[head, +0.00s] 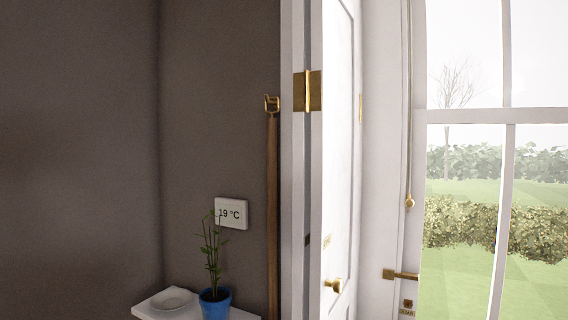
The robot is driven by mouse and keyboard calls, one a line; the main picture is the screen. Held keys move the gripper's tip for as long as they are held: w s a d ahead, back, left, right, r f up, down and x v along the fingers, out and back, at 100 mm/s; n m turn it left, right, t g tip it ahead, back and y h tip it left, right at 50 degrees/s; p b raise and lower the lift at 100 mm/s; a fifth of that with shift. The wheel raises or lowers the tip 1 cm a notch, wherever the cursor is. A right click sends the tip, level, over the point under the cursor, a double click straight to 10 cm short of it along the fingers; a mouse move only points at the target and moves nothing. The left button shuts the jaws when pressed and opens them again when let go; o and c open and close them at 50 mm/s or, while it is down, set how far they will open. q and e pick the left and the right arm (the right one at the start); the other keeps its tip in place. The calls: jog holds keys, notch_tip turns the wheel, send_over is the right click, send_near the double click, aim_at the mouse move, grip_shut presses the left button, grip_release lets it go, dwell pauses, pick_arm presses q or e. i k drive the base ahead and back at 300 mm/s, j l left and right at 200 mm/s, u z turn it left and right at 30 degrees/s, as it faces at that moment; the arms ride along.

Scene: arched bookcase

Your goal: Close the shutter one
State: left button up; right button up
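A white shutter panel (338,150) stands open at the left side of the window, swung out from the glass and seen nearly edge-on. It has a brass hinge (308,91) on its edge and a small brass knob (334,286) low on its face. The window (500,115) to its right is uncovered, with white bars and a brass handle (401,275). Neither of my grippers shows in the head view.
A plant in a blue pot (214,306) and a white dish (172,298) stand on a white shelf (244,315) at the lower left. A cord (408,120) hangs beside the window.

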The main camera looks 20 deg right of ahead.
aim_at(331, 87)
jog(key=i+z, duration=0.1)
jog(key=z, duration=0.25)
jog(key=i+z, duration=0.15)
jog(key=z, duration=0.2)
jog(key=i+j+z, duration=0.1)
jog(key=z, duration=0.25)
